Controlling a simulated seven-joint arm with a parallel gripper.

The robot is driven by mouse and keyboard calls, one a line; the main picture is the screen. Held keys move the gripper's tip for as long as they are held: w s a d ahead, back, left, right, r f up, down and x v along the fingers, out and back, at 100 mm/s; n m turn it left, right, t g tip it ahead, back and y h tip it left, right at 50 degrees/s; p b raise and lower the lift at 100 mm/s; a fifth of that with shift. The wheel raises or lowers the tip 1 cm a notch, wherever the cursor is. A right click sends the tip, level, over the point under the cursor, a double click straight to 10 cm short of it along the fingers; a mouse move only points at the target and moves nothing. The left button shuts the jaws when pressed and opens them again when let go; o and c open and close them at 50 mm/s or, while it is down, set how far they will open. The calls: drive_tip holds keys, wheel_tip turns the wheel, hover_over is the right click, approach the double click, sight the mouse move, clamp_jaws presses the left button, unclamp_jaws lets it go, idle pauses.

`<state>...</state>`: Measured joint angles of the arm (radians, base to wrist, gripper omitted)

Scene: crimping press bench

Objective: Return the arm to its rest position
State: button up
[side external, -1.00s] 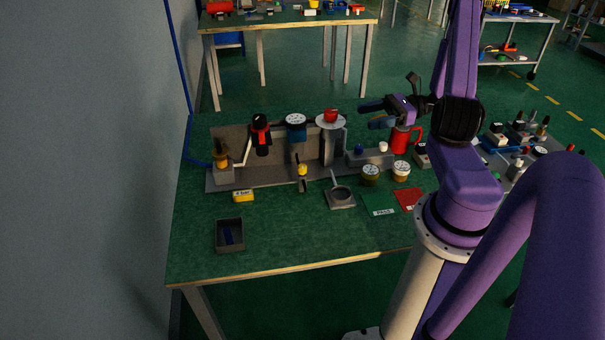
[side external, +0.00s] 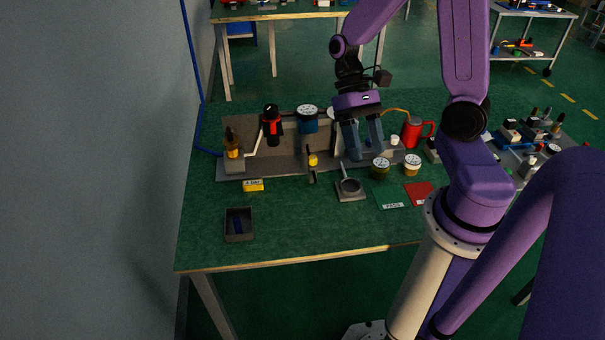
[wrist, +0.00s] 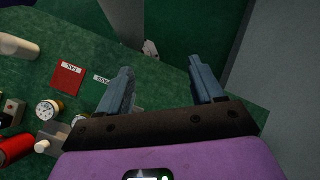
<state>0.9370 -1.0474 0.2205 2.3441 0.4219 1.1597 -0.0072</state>
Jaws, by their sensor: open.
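My gripper (side external: 366,150) hangs over the bench with its fingers pointing down, to the right of the press fixture. Its fingers are apart with nothing between them; the open fingers also show in the wrist view (wrist: 160,68). Purple arm links rise behind and above it. It hides part of the fixture's right side in the side view.
The fixture's base (side external: 290,160) carries several parts. A dark tray (side external: 239,224) and yellow block (side external: 253,185) stand left. The front middle is clear.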

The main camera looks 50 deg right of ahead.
drive_tip(key=s+a+r+n+t+h, duration=0.3)
drive_tip(key=s+a+n+t, duration=0.3)
drive_tip(key=n, duration=0.8)
drive_tip(key=shift+s+a+r+n+t+h, duration=0.3)
drive_tip(key=shift+s+a+r, duration=0.15)
drive_tip(key=shift+r, duration=0.1)
